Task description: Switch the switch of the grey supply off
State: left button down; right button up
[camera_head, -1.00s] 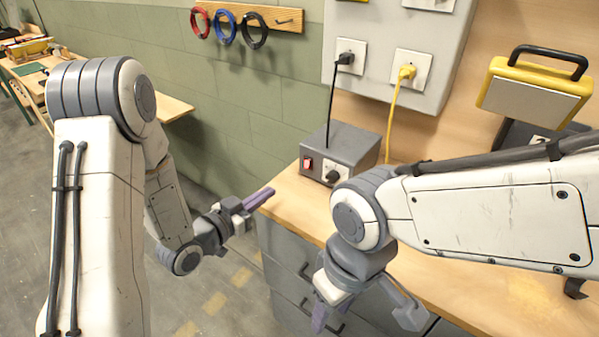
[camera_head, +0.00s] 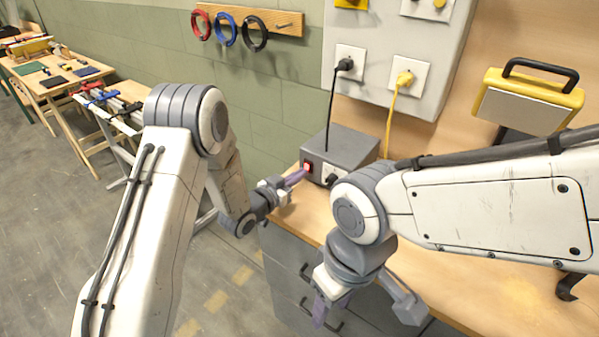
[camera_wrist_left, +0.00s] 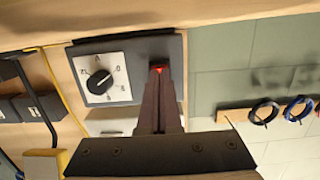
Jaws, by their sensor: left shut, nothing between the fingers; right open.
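The grey supply (camera_head: 348,148) is a grey box on the wooden bench, with a red switch (camera_head: 307,167) and a dial (camera_head: 331,180) on its front. My left gripper (camera_head: 300,175) is shut and empty. Its purple fingertips are at the switch, touching it or very close. In the left wrist view the shut fingers (camera_wrist_left: 158,85) point at the red switch (camera_wrist_left: 160,68) and cover most of it, so I cannot tell its position. The white dial plate (camera_wrist_left: 101,79) shows beside it. My right gripper (camera_head: 365,306) is open and empty in front of the bench drawers.
A black cable and a yellow cable (camera_head: 393,115) hang from wall sockets (camera_head: 403,78) behind the supply. A yellow-framed lamp (camera_head: 528,103) stands at the right of the bench. Red, blue and black rings (camera_head: 226,29) hang on the left wall. Drawers (camera_head: 292,278) sit below the bench.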

pick_arm(q)
jog(key=shift+w+d, duration=0.15)
jog(key=shift+w, duration=0.05)
